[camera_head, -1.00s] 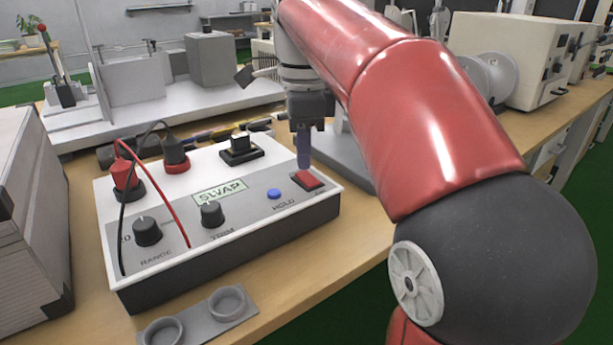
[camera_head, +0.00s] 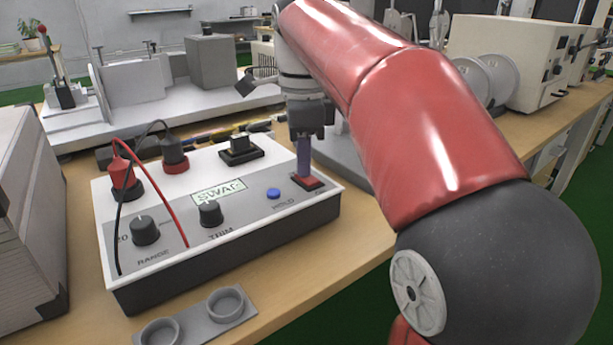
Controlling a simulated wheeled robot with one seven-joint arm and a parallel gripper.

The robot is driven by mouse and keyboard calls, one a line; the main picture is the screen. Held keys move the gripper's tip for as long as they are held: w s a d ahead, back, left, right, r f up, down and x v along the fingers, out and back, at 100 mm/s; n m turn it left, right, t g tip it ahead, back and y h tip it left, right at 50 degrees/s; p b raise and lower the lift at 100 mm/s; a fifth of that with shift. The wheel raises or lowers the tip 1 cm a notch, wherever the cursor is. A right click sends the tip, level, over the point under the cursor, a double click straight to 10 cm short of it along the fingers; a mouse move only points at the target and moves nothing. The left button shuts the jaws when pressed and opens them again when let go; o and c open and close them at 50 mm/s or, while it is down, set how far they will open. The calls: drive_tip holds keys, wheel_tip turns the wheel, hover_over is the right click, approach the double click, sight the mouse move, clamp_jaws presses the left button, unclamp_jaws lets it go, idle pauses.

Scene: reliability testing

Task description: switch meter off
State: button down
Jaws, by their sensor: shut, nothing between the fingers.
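The meter (camera_head: 230,243) is a white and grey box on the wooden bench, with a small green display (camera_head: 219,191). A red rocker switch (camera_head: 309,183) sits at its right end. My gripper (camera_head: 304,174) is shut and points down, its fingertips at the red switch and seemingly touching it; they hide part of it. A blue button (camera_head: 273,193), two dark knobs (camera_head: 145,231) (camera_head: 210,213) and a black switch block (camera_head: 240,150) are also on the panel. Red and black plugs (camera_head: 122,174) (camera_head: 174,155) with leads stand at the left.
A grey holder with two round cups (camera_head: 226,303) lies in front of the meter. A grey ribbed box (camera_head: 28,220) stands at the left. A beige machine with reels (camera_head: 515,60) is at the back right. Bare bench (camera_head: 350,245) shows right of the meter.

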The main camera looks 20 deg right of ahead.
wheel_tip(320, 180, up, 5)
drive_tip(key=p, duration=0.5)
drive_tip(key=shift+r, duration=0.95)
